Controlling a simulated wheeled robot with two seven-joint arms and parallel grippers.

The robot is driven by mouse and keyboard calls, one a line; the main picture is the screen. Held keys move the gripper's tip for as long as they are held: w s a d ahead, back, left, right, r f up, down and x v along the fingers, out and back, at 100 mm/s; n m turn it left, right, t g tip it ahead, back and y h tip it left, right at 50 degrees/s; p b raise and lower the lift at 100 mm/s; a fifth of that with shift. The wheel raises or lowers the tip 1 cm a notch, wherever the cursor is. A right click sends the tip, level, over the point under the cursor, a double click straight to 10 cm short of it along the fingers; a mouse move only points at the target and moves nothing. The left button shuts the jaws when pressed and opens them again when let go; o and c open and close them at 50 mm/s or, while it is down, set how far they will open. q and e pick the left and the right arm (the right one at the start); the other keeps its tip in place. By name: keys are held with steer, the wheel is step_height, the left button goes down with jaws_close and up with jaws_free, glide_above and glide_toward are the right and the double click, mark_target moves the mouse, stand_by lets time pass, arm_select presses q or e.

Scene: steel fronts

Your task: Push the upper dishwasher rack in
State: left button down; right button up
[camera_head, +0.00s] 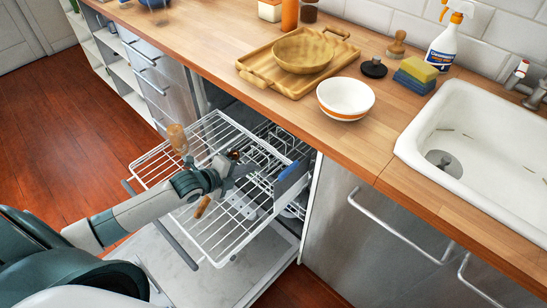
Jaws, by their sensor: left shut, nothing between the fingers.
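The white wire upper dishwasher rack (150,172) is pulled out from under the counter, over the open dishwasher door (170,262). My left arm reaches in from the lower left. My left gripper (240,170) is shut and empty, over the middle of the rack. I cannot tell whether it touches the wires. The gripper and wrist hide part of the rack. Two light-brown pieces, one upright (178,138) and one lower (202,207), show at the rack beside my wrist. A blue-grey flat piece (291,181) stands at its right side. My right gripper is not in view.
The wooden counter (225,45) above holds a tray (258,78) with a wooden bowl (303,54), a white bowl (345,97) and a spray bottle (444,45). A sink (490,130) is at right. Drawers (160,85) stand left of the dishwasher. Wooden floor (60,130) at left is clear.

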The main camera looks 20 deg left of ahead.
arm_select(q)
glide_toward(280, 155)
steer(key=x, duration=0.4)
steer(key=shift+f, duration=0.55)
steer(key=shift+w+d, duration=0.25)
steer(key=shift+w, duration=0.5)
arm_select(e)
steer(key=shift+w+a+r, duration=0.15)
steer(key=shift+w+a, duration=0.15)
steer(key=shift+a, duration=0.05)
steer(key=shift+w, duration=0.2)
arm_select(q)
steer(key=shift+w, duration=0.1)
